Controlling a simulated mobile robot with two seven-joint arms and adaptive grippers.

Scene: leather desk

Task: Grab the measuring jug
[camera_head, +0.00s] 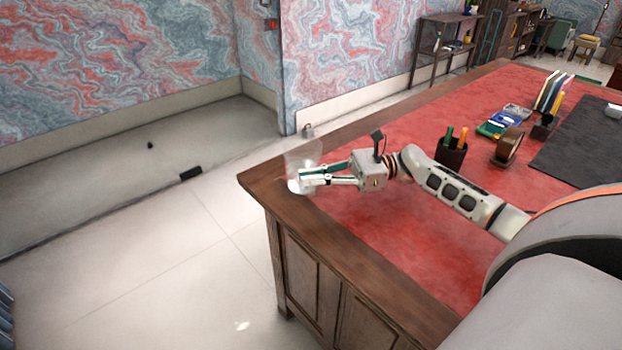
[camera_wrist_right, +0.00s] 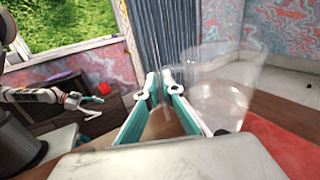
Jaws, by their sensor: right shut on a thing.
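The measuring jug (camera_head: 302,158) is clear and see-through, with a pale base, at the far left corner of the desk. My right gripper (camera_head: 306,178) reaches it from the right and is shut on it. In the right wrist view the fingertips (camera_wrist_right: 160,85) are close together, and the jug's clear body (camera_wrist_right: 225,92) stands to their right; the held part looks like the handle, though its outline is faint. I cannot tell whether the jug's base touches the desk. My left gripper (camera_wrist_right: 92,106) shows small in the right wrist view, open and empty, away from the jug.
The wooden desk (camera_head: 345,240) has a red leather top. A dark pen cup (camera_head: 451,154), a tape dispenser (camera_head: 507,147), a blue-green box (camera_head: 503,125) and upright books (camera_head: 550,92) stand farther right. The desk's left edge is close to the jug, with open floor beyond.

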